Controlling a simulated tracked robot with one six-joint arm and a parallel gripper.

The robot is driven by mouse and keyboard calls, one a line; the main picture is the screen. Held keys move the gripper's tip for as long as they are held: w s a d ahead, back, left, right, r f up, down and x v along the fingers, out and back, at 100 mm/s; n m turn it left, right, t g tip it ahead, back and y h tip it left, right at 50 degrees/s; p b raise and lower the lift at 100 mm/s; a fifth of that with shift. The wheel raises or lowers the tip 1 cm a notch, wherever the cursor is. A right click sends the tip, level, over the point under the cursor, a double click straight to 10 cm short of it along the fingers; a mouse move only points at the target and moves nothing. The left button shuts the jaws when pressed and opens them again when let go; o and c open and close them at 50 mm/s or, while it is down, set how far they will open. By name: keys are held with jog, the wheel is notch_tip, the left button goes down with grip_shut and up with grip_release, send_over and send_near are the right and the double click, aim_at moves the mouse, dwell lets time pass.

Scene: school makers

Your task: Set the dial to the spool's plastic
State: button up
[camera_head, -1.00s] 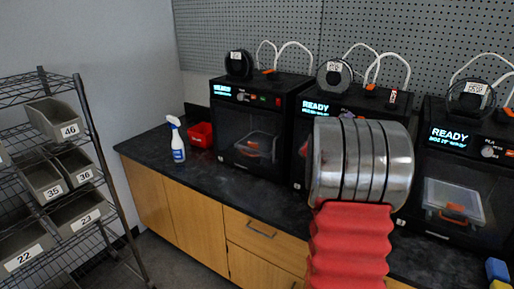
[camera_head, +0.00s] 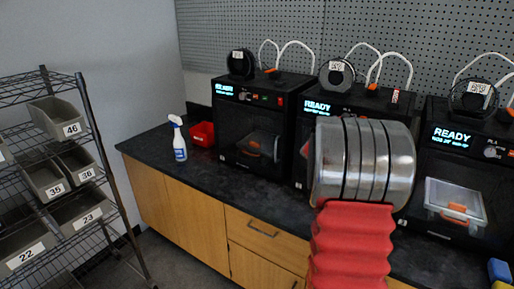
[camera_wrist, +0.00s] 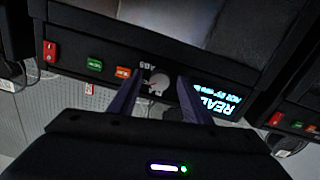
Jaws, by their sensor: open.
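The middle printer (camera_head: 318,125) stands on the counter, its screen reading READY. A dark spool (camera_head: 336,78) with a small white label sits on top of it; the lettering is too small to read. In the wrist view its front panel is upside down, with a pale round dial (camera_wrist: 158,85) and the letters ABS beside it. My gripper (camera_wrist: 161,79) is open, one finger on each side of the dial. I cannot tell whether the fingers touch it. In the head view my arm hides this dial.
A left printer (camera_head: 250,125) and a right printer (camera_head: 455,175) stand close on either side, each with a spool. A spray bottle (camera_head: 178,140) and a red bin (camera_head: 201,134) are at the counter's left. A wire shelf with grey bins (camera_head: 55,118) stands at far left.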

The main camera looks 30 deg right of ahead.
jog(key=s+a+m, duration=0.2)
jog(key=s+a, duration=0.3)
jog(key=a, duration=0.8)
jog(key=w+a+n+t+y, duration=0.3)
jog(key=a+y, duration=0.1)
jog(key=a, duration=0.7)
jog(key=w+a+n+t+y, duration=0.2)
jog(key=a+y, duration=0.3)
jog(key=a, duration=0.5)
jog(key=shift+w+a+f+n+t+y, duration=0.15)
jog(key=shift+w+a+n+t+y, duration=0.2)
jog(key=shift+w+n, duration=0.5)
